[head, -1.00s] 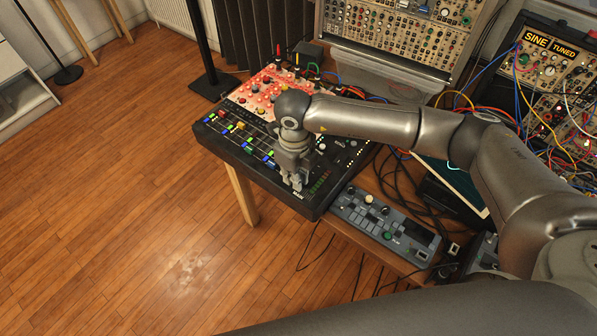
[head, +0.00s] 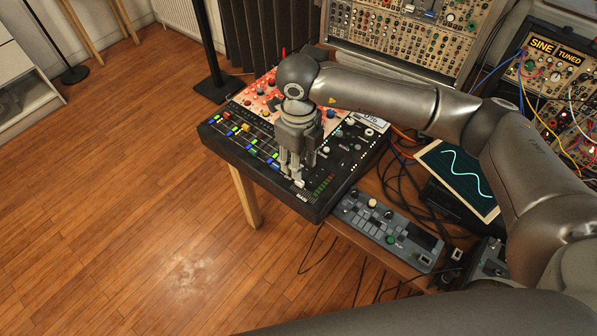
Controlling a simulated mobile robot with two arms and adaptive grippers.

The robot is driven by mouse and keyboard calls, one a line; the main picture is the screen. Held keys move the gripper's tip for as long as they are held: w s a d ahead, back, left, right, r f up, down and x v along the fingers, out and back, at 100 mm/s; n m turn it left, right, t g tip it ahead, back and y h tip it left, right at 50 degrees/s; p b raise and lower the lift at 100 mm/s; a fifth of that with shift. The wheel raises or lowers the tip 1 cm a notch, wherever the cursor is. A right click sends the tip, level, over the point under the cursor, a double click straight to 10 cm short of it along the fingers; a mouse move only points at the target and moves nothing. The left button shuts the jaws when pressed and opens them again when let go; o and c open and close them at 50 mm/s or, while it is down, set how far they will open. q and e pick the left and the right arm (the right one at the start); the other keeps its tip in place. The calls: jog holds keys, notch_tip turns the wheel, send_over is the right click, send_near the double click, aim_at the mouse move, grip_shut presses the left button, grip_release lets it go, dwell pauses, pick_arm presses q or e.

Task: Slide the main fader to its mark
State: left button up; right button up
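The black mixer (head: 345,172) lies on the wooden table, with coloured channel faders and a level meter beside the main fader. The main fader's pale cap (head: 299,183) sits near the front edge, just above the white MAIN lettering. My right gripper (head: 297,166) points down over the mixer, with its fingers spread and nothing visible between them. Its tips look slightly behind and above the cap, apart from it. The gripper covers part of the fader's track, and I cannot make out the mark. My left gripper is not in view.
A small grey controller (head: 388,228) lies right of the mixer, with cables around it. A screen with a cyan wave (head: 458,178) is farther right. Modular synth racks (head: 400,38) stand behind. Wooden floor (head: 130,220) is clear at the left.

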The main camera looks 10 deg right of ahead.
notch_tip(320, 180, up, 4)
jog(key=shift+r, duration=0.1)
dwell(0.6)
